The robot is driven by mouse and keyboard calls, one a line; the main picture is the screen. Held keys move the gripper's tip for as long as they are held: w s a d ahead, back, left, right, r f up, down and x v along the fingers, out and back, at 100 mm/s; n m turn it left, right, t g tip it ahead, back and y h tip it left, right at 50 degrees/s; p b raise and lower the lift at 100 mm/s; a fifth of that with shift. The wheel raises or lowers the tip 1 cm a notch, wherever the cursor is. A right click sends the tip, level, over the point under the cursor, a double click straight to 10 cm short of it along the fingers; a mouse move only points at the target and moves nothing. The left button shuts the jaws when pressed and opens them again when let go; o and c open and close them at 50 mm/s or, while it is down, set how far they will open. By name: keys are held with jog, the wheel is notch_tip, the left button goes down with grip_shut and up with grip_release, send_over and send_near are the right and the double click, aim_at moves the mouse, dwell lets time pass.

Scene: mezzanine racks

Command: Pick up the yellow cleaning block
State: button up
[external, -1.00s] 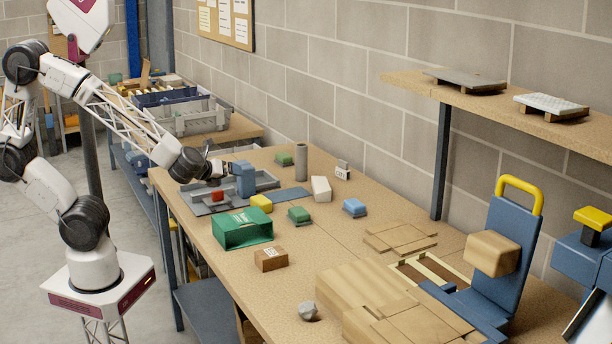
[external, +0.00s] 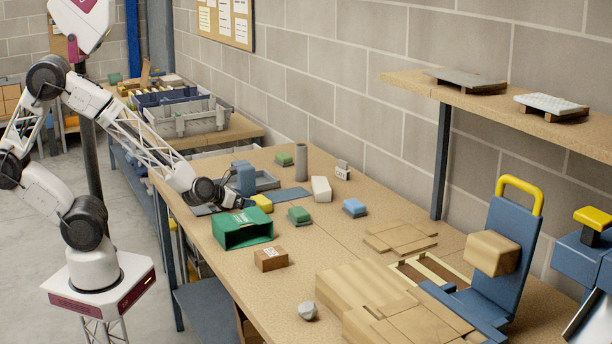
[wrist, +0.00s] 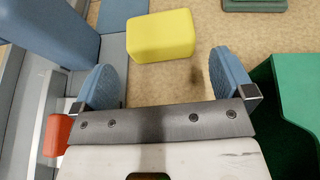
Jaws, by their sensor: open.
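The yellow cleaning block (external: 261,203) lies on the tan workbench, just behind the green box. In the wrist view the yellow block (wrist: 161,36) is ahead of my gripper (wrist: 163,82), roughly between the lines of the two blue fingers and slightly left of centre. My gripper is open and empty, with its fingers spread apart and short of the block. In the external view my gripper (external: 232,196) is low over the bench, to the left of the block, and its fingertips are hard to make out.
A green box (external: 242,230) stands close on the right of my gripper in the wrist view. A blue block (external: 243,178) and a grey tray (external: 266,181) are on its left, with a red block (wrist: 58,136). A green block (external: 299,215) lies beyond. Bare bench surrounds the yellow block's right side.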

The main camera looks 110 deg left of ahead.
aim_at(261, 199)
jog(key=shift+x, duration=1.3)
jog(key=shift+x, duration=2.6)
jog(key=c, duration=0.6)
jog(key=shift+c, duration=0.2)
jog(key=shift+r, duration=0.2)
jog(key=shift+r, duration=4.85)
